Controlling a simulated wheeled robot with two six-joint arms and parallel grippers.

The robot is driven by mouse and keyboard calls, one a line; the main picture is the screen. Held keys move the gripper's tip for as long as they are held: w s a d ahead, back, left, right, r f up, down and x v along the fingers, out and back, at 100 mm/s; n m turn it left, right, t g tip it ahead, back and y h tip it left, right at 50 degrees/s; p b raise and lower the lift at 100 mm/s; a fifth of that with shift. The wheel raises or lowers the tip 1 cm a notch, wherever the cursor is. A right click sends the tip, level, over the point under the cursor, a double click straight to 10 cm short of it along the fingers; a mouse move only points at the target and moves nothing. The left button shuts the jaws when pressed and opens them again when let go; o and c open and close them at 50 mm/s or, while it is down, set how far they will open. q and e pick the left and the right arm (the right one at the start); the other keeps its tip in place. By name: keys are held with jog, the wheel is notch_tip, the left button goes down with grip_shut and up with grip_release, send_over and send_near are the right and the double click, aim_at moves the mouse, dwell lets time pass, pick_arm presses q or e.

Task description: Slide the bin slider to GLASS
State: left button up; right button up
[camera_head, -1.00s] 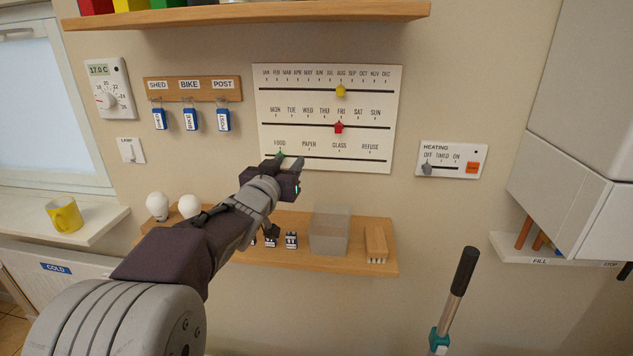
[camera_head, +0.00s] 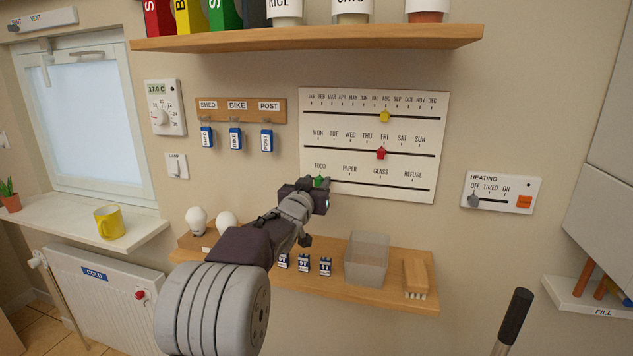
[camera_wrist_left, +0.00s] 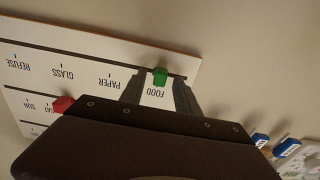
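The white board (camera_head: 432,120) on the wall has three slots with sliders. On its lowest row, labelled FOOD, PAPER, GLASS and REFUSE, the green bin slider (camera_head: 319,181) stands at FOOD. The GLASS label (camera_head: 380,172) is further right along that slot. My left gripper (camera_head: 318,188) is at the slider, partly covering it in the head view. In the left wrist view the fingers (camera_wrist_left: 158,88) are apart, with the green slider (camera_wrist_left: 160,76) between their tips and a gap showing on each side. My right gripper is not in view.
A yellow slider (camera_head: 384,116) and a red slider (camera_head: 381,153) sit on the rows above. A shelf (camera_head: 300,44) is above the board. A lower shelf (camera_head: 335,292) holds bulbs, a clear bin (camera_head: 367,259) and a brush (camera_head: 415,277). The wall right of the board is clear up to the heating panel (camera_head: 500,192).

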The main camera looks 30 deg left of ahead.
pick_arm(q)
jog(key=shift+w, duration=0.15)
grip_shut()
dwell(1.4)
